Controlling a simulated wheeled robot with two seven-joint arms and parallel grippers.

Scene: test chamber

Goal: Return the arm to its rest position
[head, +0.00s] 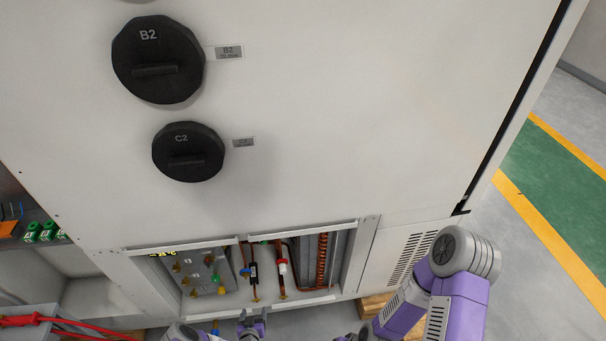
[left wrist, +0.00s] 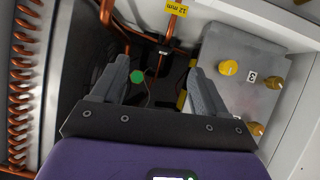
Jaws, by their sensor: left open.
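My left gripper (head: 252,320) shows at the bottom of the head view, in front of the open lower bay of the white cabinet (head: 320,130). In the left wrist view its two grey fingers (left wrist: 158,75) are spread apart with nothing held between them. Beyond them are dark pipework, a green round knob (left wrist: 138,76) and a yellow "12 mm" tag (left wrist: 176,9). My right arm (head: 455,290), purple and grey, is bent at the lower right of the head view; its gripper does not show.
Black knobs B2 (head: 157,60) and C2 (head: 188,152) stick out above. A grey tray with red leads (head: 30,322) is at lower left. Open floor (head: 555,180) lies right.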

